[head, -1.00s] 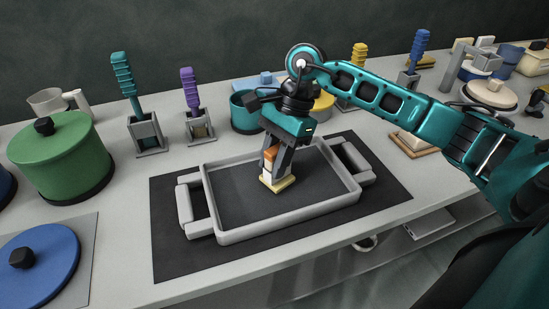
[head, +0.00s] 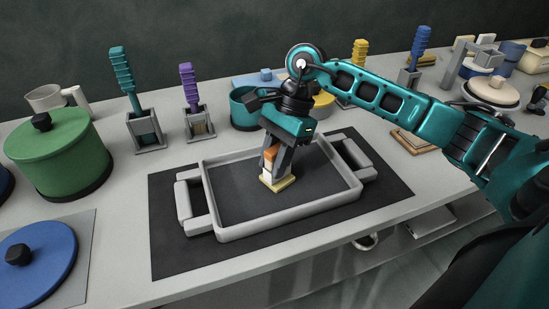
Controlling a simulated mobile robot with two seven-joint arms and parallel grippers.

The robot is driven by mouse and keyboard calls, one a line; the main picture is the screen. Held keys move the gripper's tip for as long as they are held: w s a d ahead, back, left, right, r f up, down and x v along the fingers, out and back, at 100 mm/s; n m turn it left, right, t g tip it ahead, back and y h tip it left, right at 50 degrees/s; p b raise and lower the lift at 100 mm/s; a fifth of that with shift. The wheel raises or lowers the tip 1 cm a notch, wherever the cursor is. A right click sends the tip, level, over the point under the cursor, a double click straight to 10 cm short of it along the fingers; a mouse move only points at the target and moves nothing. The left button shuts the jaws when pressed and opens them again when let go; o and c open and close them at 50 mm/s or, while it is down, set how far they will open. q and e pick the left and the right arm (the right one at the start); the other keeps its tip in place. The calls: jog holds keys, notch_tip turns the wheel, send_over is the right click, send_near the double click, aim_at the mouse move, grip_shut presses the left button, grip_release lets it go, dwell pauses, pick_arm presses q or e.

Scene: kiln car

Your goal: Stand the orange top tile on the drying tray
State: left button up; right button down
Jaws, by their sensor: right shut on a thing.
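The drying tray (head: 290,226) is a grey tray with a dark floor and a handle at each end, on a dark mat. My right gripper (head: 273,170) points down over the middle of the tray and is shut on the orange top tile (head: 270,155). The orange tile sits above a pale cream piece (head: 280,185) with a wider base, low at the tray floor. The fingers partly hide both pieces. I cannot tell whether the base touches the floor. My left gripper is not in view.
A green lidded pot (head: 60,160) and a blue disc (head: 35,258) with a black knob are at the left. Tools in grey holders, a teal pot (head: 244,112) and other ware line the back. The tray's left half is bare.

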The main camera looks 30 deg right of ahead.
jog(key=c, duration=0.8)
grip_release()
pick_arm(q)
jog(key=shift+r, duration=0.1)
pick_arm(e)
jog(key=shift+d+r, duration=0.1)
jog(key=shift+r, duration=0.05)
pick_arm(q)
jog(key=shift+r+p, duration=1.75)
jog(key=shift+p, duration=0.1)
pick_arm(e)
jog(key=shift+v, duration=3.85)
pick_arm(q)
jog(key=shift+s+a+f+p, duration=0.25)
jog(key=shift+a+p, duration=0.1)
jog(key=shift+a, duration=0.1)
pick_arm(e)
jog(key=v, duration=1.3)
jog(key=shift+s, duration=0.1)
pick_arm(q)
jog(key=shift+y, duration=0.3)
pick_arm(e)
jog(key=shift+s, duration=0.1)
